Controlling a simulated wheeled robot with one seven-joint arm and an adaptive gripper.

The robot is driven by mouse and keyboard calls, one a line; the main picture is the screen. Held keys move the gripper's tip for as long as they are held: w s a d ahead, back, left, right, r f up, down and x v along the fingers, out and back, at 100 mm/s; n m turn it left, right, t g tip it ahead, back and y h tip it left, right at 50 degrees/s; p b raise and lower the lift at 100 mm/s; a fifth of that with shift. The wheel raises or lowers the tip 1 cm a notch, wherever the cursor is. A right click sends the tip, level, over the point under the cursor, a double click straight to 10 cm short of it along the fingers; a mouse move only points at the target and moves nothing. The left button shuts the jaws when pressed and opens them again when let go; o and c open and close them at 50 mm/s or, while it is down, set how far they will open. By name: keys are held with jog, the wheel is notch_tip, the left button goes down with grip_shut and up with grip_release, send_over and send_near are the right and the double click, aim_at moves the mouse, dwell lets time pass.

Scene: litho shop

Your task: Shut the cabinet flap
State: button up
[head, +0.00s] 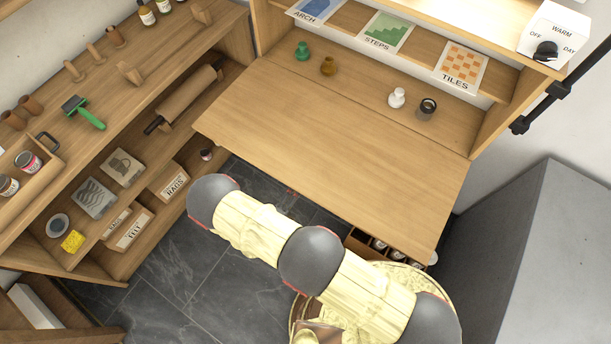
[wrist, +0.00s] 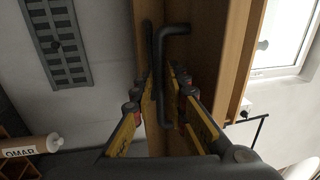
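The cabinet flap (head: 330,160) is a wide light-wood board, folded down from the cabinet (head: 490,135) and lying out roughly level in front of its open compartment. In the wrist view, a dark bar handle (wrist: 163,85) stands on a wooden panel (wrist: 205,60). My gripper (wrist: 166,95) has one finger on each side of this handle. The fingers look closed in on it, though the contact is partly hidden. In the head view, my arm reaches from the lower right toward the flap's front left edge. My gripper is hidden there, apparently below the flap.
Small pots, including a green one (head: 302,51) and a white one (head: 397,97), stand inside the compartment, clear of the flap. A wooden shelf unit (head: 110,85) with tools stands at left. A grey block (head: 540,260) stands at right. Dark floor tiles (head: 200,270) show between.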

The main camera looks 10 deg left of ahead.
jog(key=shift+x, duration=0.9)
grip_shut()
